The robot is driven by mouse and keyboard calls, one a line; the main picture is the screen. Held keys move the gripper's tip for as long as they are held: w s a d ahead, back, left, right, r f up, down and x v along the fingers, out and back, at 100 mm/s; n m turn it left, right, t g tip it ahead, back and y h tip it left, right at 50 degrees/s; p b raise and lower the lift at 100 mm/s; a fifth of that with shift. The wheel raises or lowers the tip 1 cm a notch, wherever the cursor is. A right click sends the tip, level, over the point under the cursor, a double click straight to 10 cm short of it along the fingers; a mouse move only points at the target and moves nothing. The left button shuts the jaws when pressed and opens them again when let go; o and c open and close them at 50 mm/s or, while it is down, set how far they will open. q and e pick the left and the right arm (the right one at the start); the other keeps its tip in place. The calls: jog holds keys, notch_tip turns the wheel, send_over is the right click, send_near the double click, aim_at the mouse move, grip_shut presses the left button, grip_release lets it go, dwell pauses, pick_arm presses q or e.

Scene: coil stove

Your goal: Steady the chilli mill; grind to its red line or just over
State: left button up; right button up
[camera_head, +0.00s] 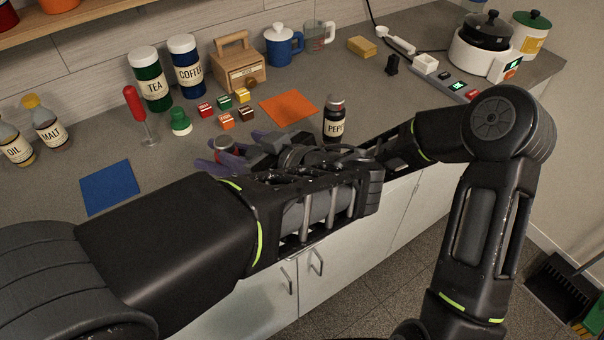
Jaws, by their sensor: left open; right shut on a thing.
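The chilli mill (226,147) seems to be the small jar with a dull red and grey top on the worktop, left of centre. Its body, label and red line are hidden behind my arms and fingers. Purple fingertips surround it. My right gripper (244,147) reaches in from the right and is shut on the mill. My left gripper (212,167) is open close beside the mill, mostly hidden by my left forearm. Whether it touches the mill cannot be told. Which purple fingertip belongs to which gripper is hard to separate.
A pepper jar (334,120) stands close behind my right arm. A green-topped shaker (180,122), a red-handled tool (138,112) and several small coloured boxes (227,121) stand behind the mill. A blue mat (109,187) and an orange mat (289,107) lie bare.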

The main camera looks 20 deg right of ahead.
pick_arm(q)
jog(key=s+d+n+g+h, duration=0.4)
jog(key=s+d+n+g, duration=0.3)
jog(key=s, duration=0.1)
jog(key=shift+s+d+f+h, duration=0.2)
jog(key=shift+d+f+h, duration=0.1)
jog(key=shift+d+h, duration=0.1)
